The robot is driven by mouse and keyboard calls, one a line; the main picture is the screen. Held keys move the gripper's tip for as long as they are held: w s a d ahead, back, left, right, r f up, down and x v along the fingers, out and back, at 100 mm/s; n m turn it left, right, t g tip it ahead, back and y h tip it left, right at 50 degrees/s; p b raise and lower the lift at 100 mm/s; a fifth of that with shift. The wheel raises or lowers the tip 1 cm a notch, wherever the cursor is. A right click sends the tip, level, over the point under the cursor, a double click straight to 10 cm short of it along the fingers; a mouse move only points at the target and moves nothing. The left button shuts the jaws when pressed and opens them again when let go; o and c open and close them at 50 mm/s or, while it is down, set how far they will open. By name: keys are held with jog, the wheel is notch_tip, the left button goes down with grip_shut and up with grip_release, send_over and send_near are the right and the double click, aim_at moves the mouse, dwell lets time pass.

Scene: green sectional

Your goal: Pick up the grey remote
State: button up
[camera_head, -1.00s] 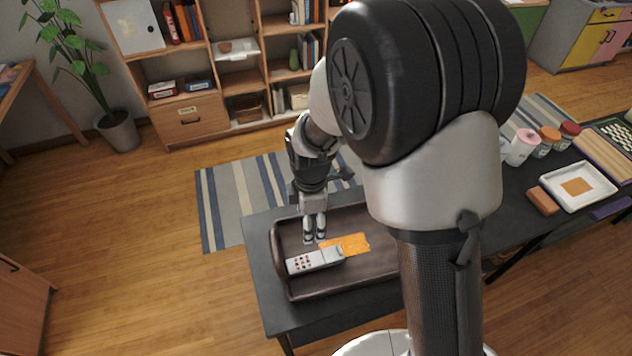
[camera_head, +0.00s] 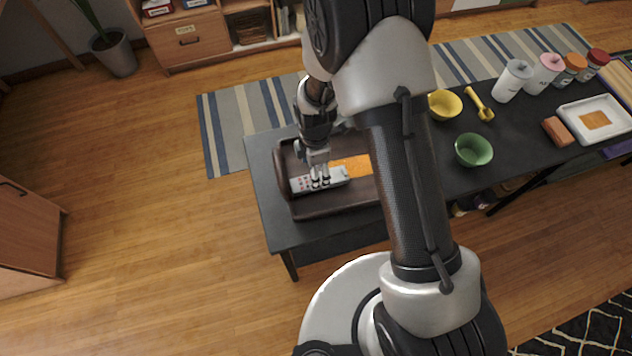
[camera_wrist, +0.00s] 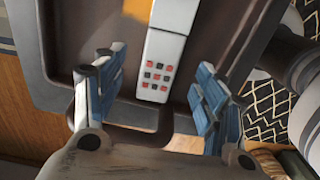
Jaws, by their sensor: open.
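The grey remote (camera_head: 314,181) with red and dark buttons lies in a dark brown tray (camera_head: 302,209) on the dark table. In the wrist view the remote (camera_wrist: 165,52) points lengthwise between the two blue-padded fingers. My gripper (camera_head: 320,183) is over the remote in the head view, fingers pointing down. In the wrist view my gripper (camera_wrist: 152,105) is open, with a finger on each side of the remote's line and gaps between. Whether the fingertips reach down beside the remote is hard to tell.
An orange cloth-like piece (camera_head: 352,166) lies in the tray beside the remote. A green bowl (camera_head: 473,150) and yellow bowl (camera_head: 444,104) stand to the right on the table. The tray's raised walls (camera_wrist: 57,55) surround the remote.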

notch_tip(320, 180, down, 5)
jog(key=shift+d+f+b, duration=0.1)
jog(key=shift+f+b, duration=0.05)
jog(key=shift+b, duration=0.9)
jog(key=shift+s, duration=0.1)
jog(key=shift+c, duration=0.2)
jog(key=c, duration=1.2)
jog(key=shift+o, duration=0.2)
jog(key=shift+r, duration=0.2)
